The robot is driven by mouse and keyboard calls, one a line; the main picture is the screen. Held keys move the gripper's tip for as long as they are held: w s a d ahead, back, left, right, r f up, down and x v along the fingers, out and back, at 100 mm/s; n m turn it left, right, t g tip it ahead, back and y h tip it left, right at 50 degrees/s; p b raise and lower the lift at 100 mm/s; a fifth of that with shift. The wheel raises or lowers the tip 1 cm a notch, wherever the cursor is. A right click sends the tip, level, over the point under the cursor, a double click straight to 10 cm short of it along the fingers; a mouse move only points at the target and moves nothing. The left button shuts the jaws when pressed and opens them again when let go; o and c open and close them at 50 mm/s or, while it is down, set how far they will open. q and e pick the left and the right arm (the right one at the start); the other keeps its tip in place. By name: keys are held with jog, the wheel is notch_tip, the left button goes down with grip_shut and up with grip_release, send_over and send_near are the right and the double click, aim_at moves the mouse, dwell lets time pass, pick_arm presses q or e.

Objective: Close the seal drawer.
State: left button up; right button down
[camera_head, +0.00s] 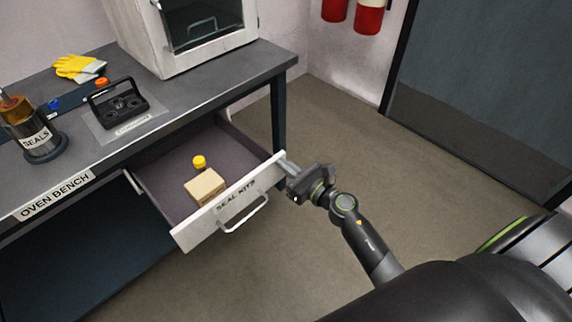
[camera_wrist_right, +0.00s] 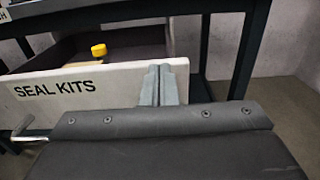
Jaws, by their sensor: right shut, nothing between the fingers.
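The seal drawer stands pulled out from under the bench, its white front (camera_head: 230,202) labelled "SEAL KITS" with a metal bar handle (camera_head: 244,215). Inside lie a tan box (camera_head: 204,187) and a yellow cap (camera_head: 199,161). My right gripper (camera_head: 284,162) is shut and empty, at the right end of the drawer front. In the right wrist view, its closed fingers (camera_wrist_right: 158,86) overlap the right end of the drawer front (camera_wrist_right: 100,88); I cannot tell whether they touch it. The handle (camera_wrist_right: 24,128) shows at the left edge there. My left gripper is not in view.
The oven bench (camera_head: 200,88) carries a white oven (camera_head: 185,40), a black caddy (camera_head: 117,104), yellow gloves (camera_head: 79,67) and a seals canister (camera_head: 33,138). A bench leg (camera_head: 278,102) stands just behind the drawer's right end. The floor (camera_head: 330,130) to the right is clear.

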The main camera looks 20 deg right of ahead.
aim_at(265, 150)
dwell(0.3)
jog(key=b+x, duration=0.1)
jog(key=x, duration=0.7)
jog(key=shift+w+a+f, duration=0.1)
jog(key=b+x, duration=0.3)
jog(key=x, duration=0.6)
jog(key=b+x, duration=0.2)
jog(key=x, duration=0.4)
jog(key=shift+w+f+b, duration=0.15)
jog(key=shift+w+b, duration=0.05)
jog(key=shift+b, duration=0.2)
jog(key=shift+w+a, duration=0.15)
jog(key=shift+w, duration=0.3)
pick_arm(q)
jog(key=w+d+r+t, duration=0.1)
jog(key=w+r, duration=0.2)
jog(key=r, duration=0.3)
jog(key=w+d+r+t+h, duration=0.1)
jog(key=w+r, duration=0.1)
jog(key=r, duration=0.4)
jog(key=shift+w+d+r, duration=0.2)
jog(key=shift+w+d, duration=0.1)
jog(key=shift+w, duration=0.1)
pick_arm(e)
jog(key=shift+r, duration=0.5)
